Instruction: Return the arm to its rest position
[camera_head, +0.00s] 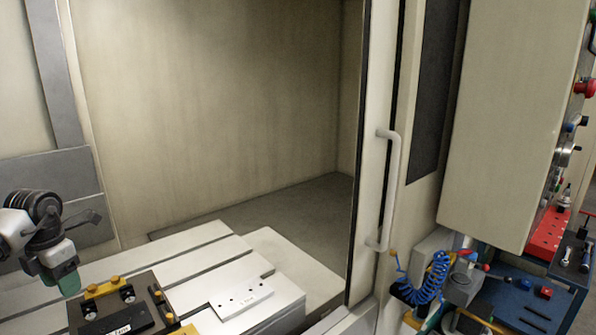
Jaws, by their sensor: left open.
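My left gripper (66,283) is at the left edge, on an arm of white and black links. Its jaws are open with nothing seen between them, and a green part shows at its lower end. It hangs above the left side of the machine table (195,240), apart from it. Just right of and below it is a dark mould base (98,306) with yellow clamps and brass-coloured knobs. My right gripper is not in view.
The machine's open door with a white handle (388,190) stands right of centre. A control cabinet (515,120) hangs at the right. Below it are a coiled blue hose (436,275) and a blue tool cart (510,303). The space above the table is clear.

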